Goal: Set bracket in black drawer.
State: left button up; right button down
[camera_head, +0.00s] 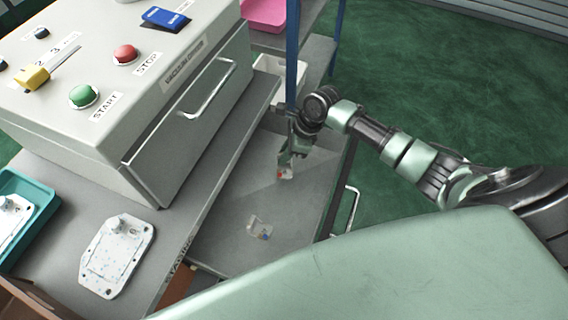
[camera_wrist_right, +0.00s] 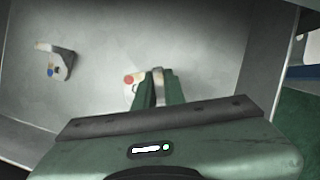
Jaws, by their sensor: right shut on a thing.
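My right gripper (camera_head: 286,164) reaches down into an open drawer (camera_head: 225,240) below the worktop. It is shut on a small pale bracket (camera_head: 284,174) with a red mark. In the right wrist view the held bracket (camera_wrist_right: 131,84) shows at the fingertips (camera_wrist_right: 158,80), partly hidden by the fingers. I cannot tell whether it touches the drawer floor. A second bracket (camera_head: 260,228), with blue and orange marks, lies on the drawer floor apart from the held one; it also shows in the wrist view (camera_wrist_right: 58,60). The drawer's inside looks grey. My left gripper is not in view.
A grey control box (camera_head: 130,75) with buttons and a closed handled drawer (camera_head: 195,120) stands on the worktop. A flat white casting (camera_head: 117,257) lies there beside a teal tray (camera_head: 45,205). A blue post (camera_head: 300,60) rises close to my right gripper. A white bin (camera_head: 292,75) is behind.

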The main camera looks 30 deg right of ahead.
jog(key=shift+f+b, duration=0.3)
jog(key=shift+f, duration=2)
jog(key=shift+f, duration=0.1)
jog(key=c, duration=1.5)
grip_release()
jog(key=p+v, duration=0.1)
jog(key=v, duration=1.1)
